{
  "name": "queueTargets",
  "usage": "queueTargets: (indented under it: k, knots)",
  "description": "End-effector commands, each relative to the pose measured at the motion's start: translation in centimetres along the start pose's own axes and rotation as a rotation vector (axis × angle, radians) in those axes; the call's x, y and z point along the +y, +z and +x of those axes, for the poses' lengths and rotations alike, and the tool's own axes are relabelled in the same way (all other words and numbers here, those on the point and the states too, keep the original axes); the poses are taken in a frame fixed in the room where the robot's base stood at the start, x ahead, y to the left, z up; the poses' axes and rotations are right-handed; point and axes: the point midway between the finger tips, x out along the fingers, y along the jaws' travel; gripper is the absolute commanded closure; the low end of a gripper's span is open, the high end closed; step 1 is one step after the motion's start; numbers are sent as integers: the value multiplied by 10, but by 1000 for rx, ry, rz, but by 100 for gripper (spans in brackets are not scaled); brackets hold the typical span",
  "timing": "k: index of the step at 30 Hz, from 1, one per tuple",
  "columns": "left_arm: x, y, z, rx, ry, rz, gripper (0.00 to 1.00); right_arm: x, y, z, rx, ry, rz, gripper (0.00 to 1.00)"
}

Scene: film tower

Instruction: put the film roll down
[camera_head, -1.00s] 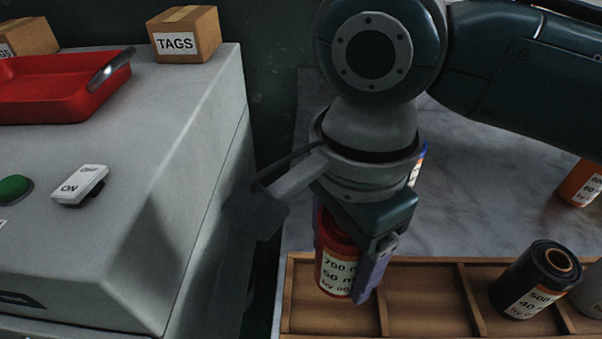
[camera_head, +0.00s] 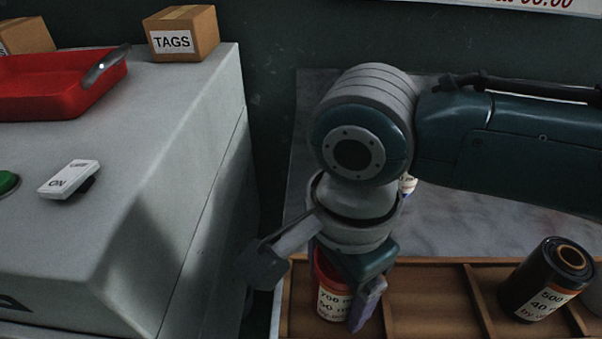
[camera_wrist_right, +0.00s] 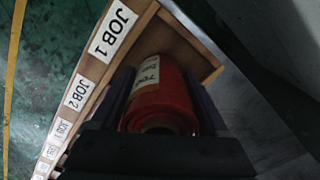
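The red film roll (camera_head: 332,292) with a white label is upright between the fingers of my right gripper (camera_head: 350,302). It is at the leftmost compartment of the wooden tray (camera_head: 430,262). In the right wrist view the red roll (camera_wrist_right: 163,100) has a finger of the gripper (camera_wrist_right: 163,98) close on either side, and the gripper looks shut on it. That end of the tray (camera_wrist_right: 200,58) carries the label JOB 1. I cannot tell whether the roll's bottom touches the tray floor. My left gripper is not in view.
A black film roll (camera_head: 546,281) stands in a compartment further right. The compartments between look empty. A grey machine (camera_head: 130,170) with an ON switch (camera_head: 68,180) and a red tray (camera_head: 60,92) stands close on the left. A TAGS box (camera_head: 183,33) sits on it.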

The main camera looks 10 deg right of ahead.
Motion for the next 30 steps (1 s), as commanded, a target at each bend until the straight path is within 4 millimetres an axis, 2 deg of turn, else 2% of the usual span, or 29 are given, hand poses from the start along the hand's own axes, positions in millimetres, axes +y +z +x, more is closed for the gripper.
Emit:
queueTargets:
  k: [8,11,24,30]
  knots:
    - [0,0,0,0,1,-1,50,0,-1,-1,1,-1,1,18]
    - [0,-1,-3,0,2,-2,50,0,-1,-9,1,-1,1,18]
    - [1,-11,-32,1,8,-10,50,-1,0,-101,-1,-3,1,18]
    - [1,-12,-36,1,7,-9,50,0,0,-121,0,0,1,18]
